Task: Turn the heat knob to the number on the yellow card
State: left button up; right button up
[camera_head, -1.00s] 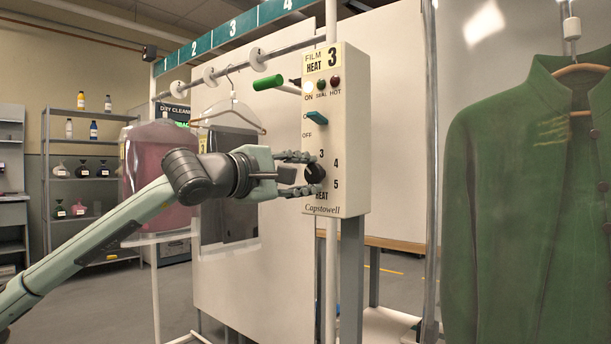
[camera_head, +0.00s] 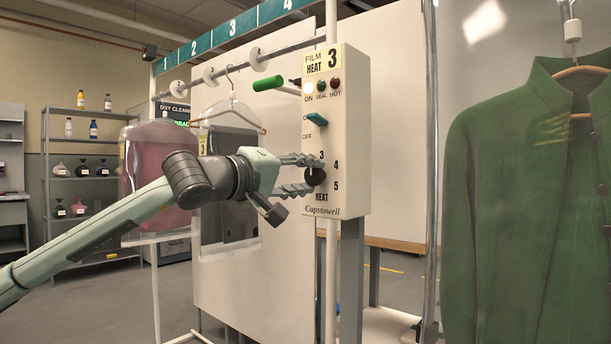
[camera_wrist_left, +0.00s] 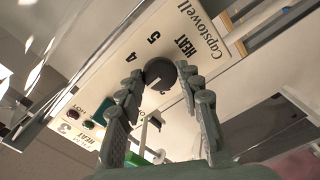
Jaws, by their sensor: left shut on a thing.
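The black heat knob (camera_head: 315,177) is low on the front of the pale control box (camera_head: 347,120), beside the printed 3, 4 and 5. In the left wrist view, the knob (camera_wrist_left: 159,74) sits between my two fingertips. My left gripper (camera_head: 313,174) is shut on it, one finger on each side. A pale mark shows on the knob in the wrist view, but I cannot tell which number it points at. The yellow card (camera_head: 315,69) at the top of the box reads "FILM HEAT" with a large 3. My right gripper is not in view.
A teal switch (camera_head: 317,119) sits above the knob, under three small lamps. A green handle (camera_head: 268,83) sticks out left of the box. A green jacket (camera_head: 540,190) hangs at the right. A rail (camera_head: 235,62) with hangers runs behind.

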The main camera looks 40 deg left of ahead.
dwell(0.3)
pick_arm(q)
jog(key=o, duration=1.1)
jog(key=shift+s+r, duration=0.1)
jog(key=shift+s, duration=0.7)
jog(key=s, duration=0.7)
jog(key=s+a, duration=0.1)
jog(key=s, duration=0.2)
jog(key=shift+s, duration=0.2)
